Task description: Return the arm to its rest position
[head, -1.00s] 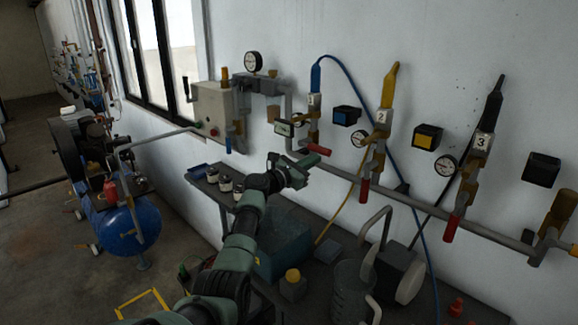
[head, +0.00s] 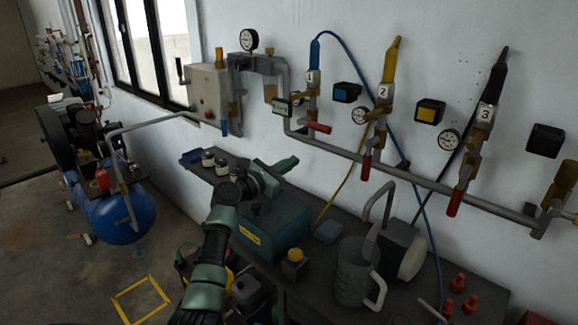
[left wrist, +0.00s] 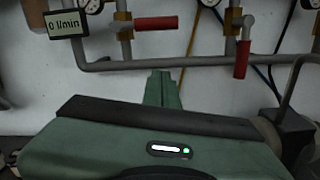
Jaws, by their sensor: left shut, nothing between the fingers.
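My left arm comes up from the bottom of the head view, and its green left gripper (head: 288,163) is over the back of the dark bench (head: 335,245), in front of the wall. The left wrist view shows its two green fingers (left wrist: 163,88) together, with nothing between them. They point toward the wall below the grey pipe (left wrist: 200,64) and look clear of it. My right gripper is not in view.
A teal box (head: 272,232), a grey jug (head: 352,270) and small jars (head: 208,158) stand on the bench near my arm. Valve 1's red handle (head: 319,127) lies sideways; the red handles of valve 2 (head: 366,166) and valve 3 (head: 453,203) hang down. A blue tank (head: 120,215) stands left.

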